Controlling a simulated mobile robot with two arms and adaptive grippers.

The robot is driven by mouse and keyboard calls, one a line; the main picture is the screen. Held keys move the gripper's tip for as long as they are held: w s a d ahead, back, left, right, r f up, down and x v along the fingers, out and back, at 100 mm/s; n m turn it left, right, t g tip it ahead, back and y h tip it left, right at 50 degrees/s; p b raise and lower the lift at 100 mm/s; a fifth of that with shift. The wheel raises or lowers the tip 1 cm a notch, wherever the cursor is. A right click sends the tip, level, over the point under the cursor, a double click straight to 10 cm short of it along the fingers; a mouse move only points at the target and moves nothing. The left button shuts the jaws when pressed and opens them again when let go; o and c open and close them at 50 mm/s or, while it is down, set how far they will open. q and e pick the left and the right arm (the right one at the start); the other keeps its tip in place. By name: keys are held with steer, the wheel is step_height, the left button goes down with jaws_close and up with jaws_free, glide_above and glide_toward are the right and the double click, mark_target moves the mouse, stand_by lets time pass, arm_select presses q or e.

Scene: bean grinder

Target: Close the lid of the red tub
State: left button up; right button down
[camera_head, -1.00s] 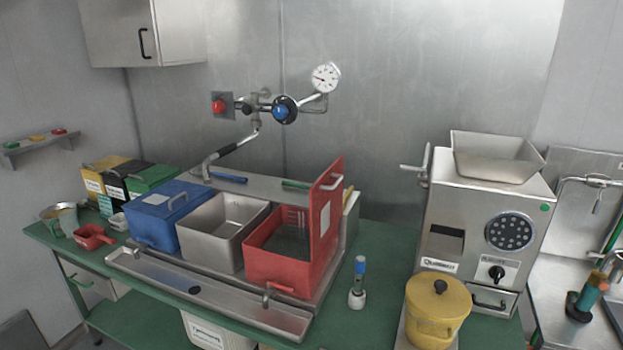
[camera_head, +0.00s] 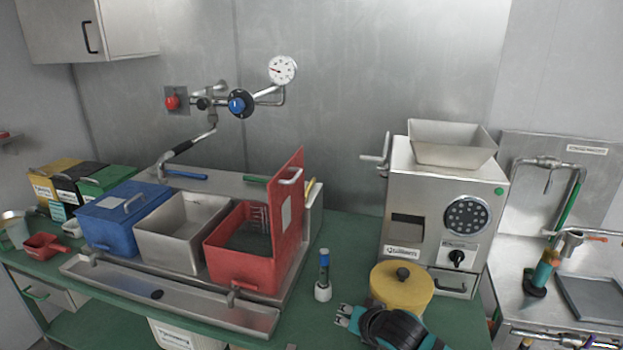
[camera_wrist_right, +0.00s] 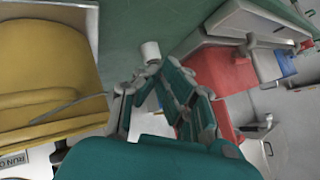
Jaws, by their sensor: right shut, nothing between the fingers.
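The red tub (camera_head: 240,268) stands at the right end of the row of tubs on the counter. Its red lid (camera_head: 288,212) stands upright along the tub's right side, with a metal handle near the top. The tub is open and I see its dark inside. My right gripper (camera_head: 345,315) is at the lower right, in front of the yellow pot and right of the red tub, apart from both. It is shut and empty. The right wrist view shows its teal fingers (camera_wrist_right: 170,95), with part of the red tub (camera_wrist_right: 222,70) beyond. My left gripper is not in view.
A steel tub (camera_head: 170,245) and a blue lidded tub (camera_head: 112,228) stand left of the red tub. A small blue-topped bottle (camera_head: 323,280) stands between the tub and my right gripper. The yellow pot (camera_head: 400,295) and the grinder (camera_head: 425,190) are to the right.

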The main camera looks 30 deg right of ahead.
steer(key=w+d+r+m+t, duration=0.2)
steer(key=w+r+m, duration=0.1)
steer(key=r, duration=0.6)
steer(key=w+d+r+m+t, duration=0.2)
steer(key=w+r, duration=0.1)
steer(key=r, duration=0.6)
steer(key=w+d+r+m+t, duration=0.2)
steer(key=w+d+r+m, duration=0.1)
steer(key=r, duration=0.6)
steer(key=w+a+f+p, duration=0.2)
steer(key=w+p, duration=0.4)
steer(key=w, duration=0.6)
steer(key=shift+w+f, duration=0.25)
steer(key=shift+w, duration=0.1)
